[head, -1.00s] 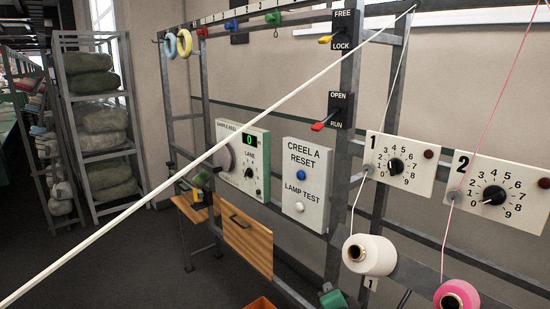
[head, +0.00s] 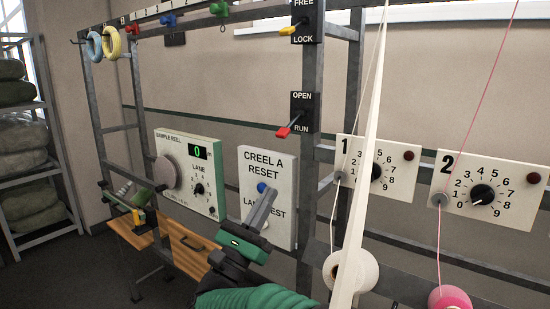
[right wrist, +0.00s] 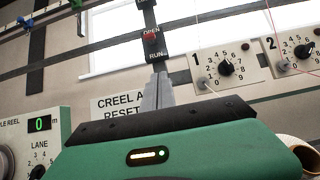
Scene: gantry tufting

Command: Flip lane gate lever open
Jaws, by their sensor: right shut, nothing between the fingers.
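The lever marked OPEN and RUN has a black plate (head: 303,112) on the grey frame post, and its red handle (head: 283,132) sticks out low, near the RUN word. The plate also shows in the right wrist view (right wrist: 154,46), straight ahead of the fingers, with its red handle (right wrist: 149,37) near the OPEN word there. My right gripper (head: 270,192) is shut and empty, in front of the CREEL A panel, below and apart from the lever. Its shut fingers (right wrist: 160,75) point up towards the plate. My left gripper is not in view.
A FREE/LOCK plate with a yellow handle (head: 288,30) sits above. The CREEL A panel (head: 284,165) is partly hidden by my gripper. A white strand (head: 365,170) crosses the head view. Dial plates (head: 350,150) and yarn cones (head: 368,275) are at right.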

